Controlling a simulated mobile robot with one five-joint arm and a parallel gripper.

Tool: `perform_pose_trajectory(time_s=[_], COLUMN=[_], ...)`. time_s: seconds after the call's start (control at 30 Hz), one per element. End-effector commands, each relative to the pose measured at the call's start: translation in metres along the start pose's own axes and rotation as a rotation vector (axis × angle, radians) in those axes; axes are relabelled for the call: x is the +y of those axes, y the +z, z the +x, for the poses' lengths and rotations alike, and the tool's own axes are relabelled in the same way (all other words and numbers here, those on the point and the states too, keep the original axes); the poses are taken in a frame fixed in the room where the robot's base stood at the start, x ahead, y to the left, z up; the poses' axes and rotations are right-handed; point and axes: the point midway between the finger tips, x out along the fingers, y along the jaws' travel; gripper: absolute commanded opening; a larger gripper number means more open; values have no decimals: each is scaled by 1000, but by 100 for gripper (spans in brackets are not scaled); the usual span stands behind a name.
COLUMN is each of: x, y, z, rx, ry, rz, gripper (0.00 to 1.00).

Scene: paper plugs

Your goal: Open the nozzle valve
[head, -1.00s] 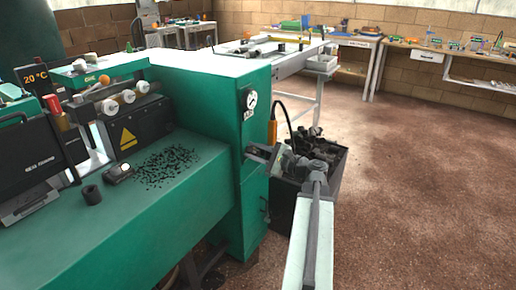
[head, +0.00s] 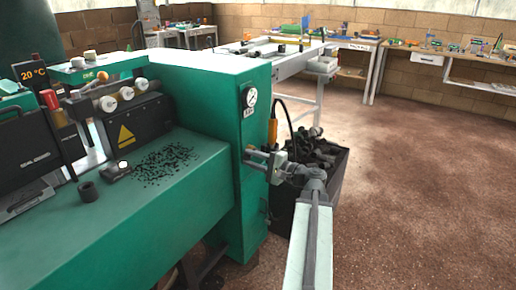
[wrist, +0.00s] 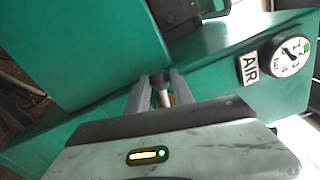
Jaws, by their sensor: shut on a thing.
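My gripper (head: 260,157) is at the right end of the green machine, below the gauge. In the wrist view my gripper (wrist: 161,82) has its two grey fingers on either side of a small part with a light stem and a dark top (wrist: 162,78), and is shut on it. I take this part to be the nozzle valve's handle. A bit of orange shows between the fingers. The rest of the valve is hidden by the fingers and the gripper body. Whether the valve is open or shut cannot be told.
A round gauge (head: 250,96) with an AIR label is on the machine's end face (head: 255,125). An orange tool (head: 272,131) with a black hose is just right of it. A dark bin (head: 330,175) of black pieces stands behind my arm. The floor (head: 430,190) at right is clear.

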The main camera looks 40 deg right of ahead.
Motion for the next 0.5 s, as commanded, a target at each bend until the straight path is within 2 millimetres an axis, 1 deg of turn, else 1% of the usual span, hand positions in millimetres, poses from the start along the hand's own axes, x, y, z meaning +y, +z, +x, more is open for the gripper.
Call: perform_pose_trajectory(time_s=[0.27,0.4,0.5], x=[2,13,15], y=[0,-2,-2], z=[0,0,0], rx=[1,1,1], ry=[1,1,1], rz=[-25,-154,-215], gripper=[6,6,6])
